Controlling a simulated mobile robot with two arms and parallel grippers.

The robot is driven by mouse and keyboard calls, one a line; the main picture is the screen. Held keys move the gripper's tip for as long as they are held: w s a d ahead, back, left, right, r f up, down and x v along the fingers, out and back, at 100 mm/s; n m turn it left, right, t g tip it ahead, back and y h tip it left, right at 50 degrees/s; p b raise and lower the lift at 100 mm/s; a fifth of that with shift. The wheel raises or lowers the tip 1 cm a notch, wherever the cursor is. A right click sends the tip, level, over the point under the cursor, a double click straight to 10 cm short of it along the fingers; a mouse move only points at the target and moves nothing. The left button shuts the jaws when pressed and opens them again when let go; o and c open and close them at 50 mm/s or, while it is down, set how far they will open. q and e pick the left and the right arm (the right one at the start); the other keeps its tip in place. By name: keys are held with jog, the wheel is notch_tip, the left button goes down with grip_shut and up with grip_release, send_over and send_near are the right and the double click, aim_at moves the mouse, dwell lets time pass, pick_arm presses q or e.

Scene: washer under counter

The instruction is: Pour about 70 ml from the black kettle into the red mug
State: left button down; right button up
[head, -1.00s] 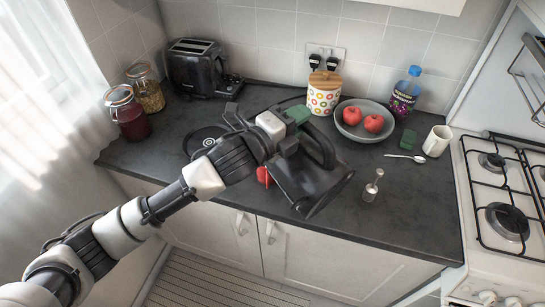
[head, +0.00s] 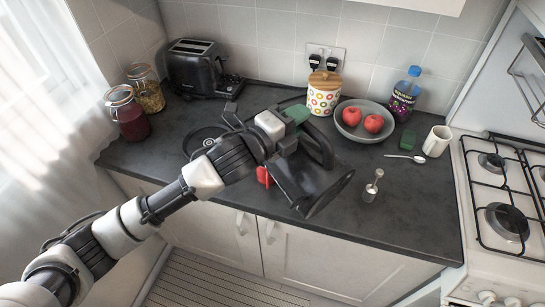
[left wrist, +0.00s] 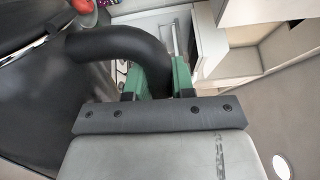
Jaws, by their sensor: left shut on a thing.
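The black kettle (head: 312,182) is held tilted above the counter in the head view, with its flat round bottom turned toward the lower right. My left gripper (head: 296,122) is shut on its handle; the left wrist view shows the green finger pads on either side of the black handle (left wrist: 125,45). A small part of the red mug (head: 263,176) shows just left of the kettle, below my gripper. The rest of the mug is hidden, as are the spout and any stream of water. My right gripper is not in view.
The kettle base (head: 205,138) lies on the counter to the left, partly behind my arm. A fruit bowl (head: 344,128), spotted jar (head: 323,98), spoon (head: 405,158) and white mug (head: 437,141) are farther back or right.

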pick_arm(q)
jog(key=shift+w+r, duration=0.1)
jog(key=shift+r, duration=0.2)
